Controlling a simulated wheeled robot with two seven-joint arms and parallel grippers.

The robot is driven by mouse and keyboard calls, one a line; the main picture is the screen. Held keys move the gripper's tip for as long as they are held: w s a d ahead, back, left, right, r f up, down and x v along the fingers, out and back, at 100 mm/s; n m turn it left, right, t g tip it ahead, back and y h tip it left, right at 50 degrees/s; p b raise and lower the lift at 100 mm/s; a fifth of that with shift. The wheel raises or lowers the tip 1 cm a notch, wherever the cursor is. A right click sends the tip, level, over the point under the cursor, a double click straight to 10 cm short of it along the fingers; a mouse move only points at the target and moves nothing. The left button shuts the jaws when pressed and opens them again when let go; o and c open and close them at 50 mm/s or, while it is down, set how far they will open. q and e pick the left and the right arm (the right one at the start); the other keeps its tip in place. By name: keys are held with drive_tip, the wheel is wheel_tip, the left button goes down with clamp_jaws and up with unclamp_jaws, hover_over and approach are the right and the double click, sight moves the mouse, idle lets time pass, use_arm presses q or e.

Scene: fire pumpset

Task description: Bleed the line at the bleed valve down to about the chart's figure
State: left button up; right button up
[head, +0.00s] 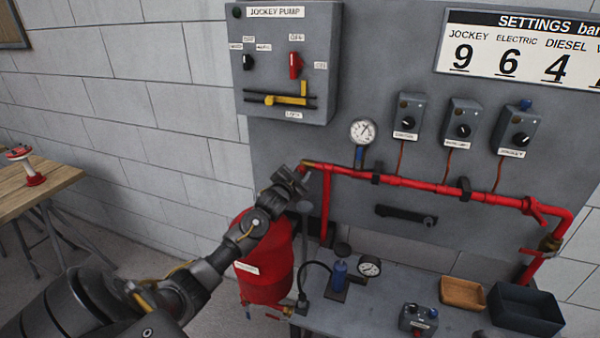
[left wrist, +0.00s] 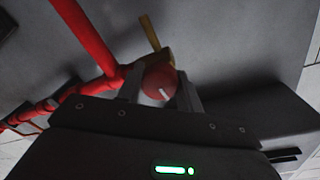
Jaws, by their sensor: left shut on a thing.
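The bleed valve (head: 308,163) is a brass fitting at the left end of the red pipe. In the left wrist view its round red knob (left wrist: 160,82) with a white mark sits between my fingers. My left gripper (head: 296,176) is shut on this knob; it also shows in the left wrist view (left wrist: 161,92). In the head view my gripper hides the knob. The line gauge (head: 363,131) stands above the pipe; its needle is too small to read exactly. The settings chart (head: 520,50) shows JOCKEY 9, ELECTRIC 6 and DIESEL 4. My right gripper is not in view.
The red pipe (head: 420,186) runs right along the grey panel below three switch boxes (head: 461,124). The jockey pump box (head: 284,60) hangs above. A red tank (head: 265,265) stands below my left forearm. A bench (head: 370,320) holds a small gauge, bottle and trays.

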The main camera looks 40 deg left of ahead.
use_arm(q)
drive_tip(key=shift+m, duration=0.9)
drive_tip(key=o, duration=1)
drive_tip(key=shift+w, duration=0.1)
drive_tip(key=b+v, duration=0.3)
drive_tip(key=v, duration=0.8)
